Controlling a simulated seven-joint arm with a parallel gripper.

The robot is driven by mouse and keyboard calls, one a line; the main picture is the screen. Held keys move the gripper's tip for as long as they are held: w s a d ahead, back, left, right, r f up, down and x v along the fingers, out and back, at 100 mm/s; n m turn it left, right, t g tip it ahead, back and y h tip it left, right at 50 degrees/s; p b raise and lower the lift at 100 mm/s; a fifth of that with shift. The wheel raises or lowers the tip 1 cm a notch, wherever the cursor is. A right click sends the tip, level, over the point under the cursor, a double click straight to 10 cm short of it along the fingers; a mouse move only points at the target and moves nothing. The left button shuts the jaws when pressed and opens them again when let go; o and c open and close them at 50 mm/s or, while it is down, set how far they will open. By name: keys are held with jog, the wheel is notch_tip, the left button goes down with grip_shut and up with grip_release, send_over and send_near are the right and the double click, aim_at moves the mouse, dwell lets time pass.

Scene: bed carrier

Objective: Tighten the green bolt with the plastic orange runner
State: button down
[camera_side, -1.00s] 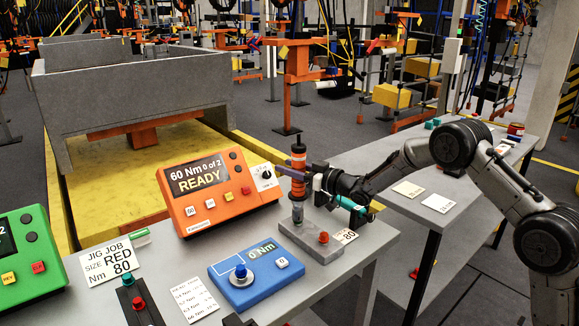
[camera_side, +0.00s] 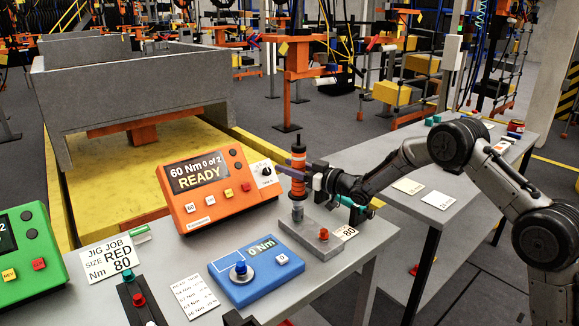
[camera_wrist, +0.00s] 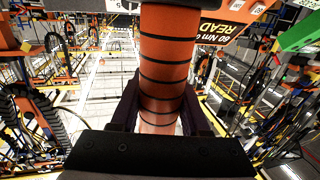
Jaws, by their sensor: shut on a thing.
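The orange runner (camera_side: 298,160) is an upright cylinder with dark bands and a silver lower end. My gripper (camera_side: 297,176) is shut around its orange body. In the wrist view the runner (camera_wrist: 163,60) stands between the dark fingers of my gripper (camera_wrist: 162,110). The runner's silver end is at the grey block (camera_side: 318,236), on its left part; I cannot tell whether it rests in it. A green-teal bolt head (camera_side: 129,280) stands on a black strip on the table, apart from the runner. A red one (camera_side: 138,300) is beside it.
An orange controller (camera_side: 215,195) reads "60 Nm 0 of 2 READY", close left of the runner. A blue tester (camera_side: 265,275) reads 0 Nm. A red knob (camera_side: 323,234) is on the grey block. A green controller (camera_side: 30,260) stands at the left edge. A second table (camera_side: 430,205) lies at right.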

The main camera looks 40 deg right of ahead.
aim_at(297, 146)
jog(key=shift+f, duration=0.15)
jog(key=shift+f, duration=0.3)
jog(key=shift+f, duration=0.2)
dwell(0.7)
jog(key=shift+r, duration=4)
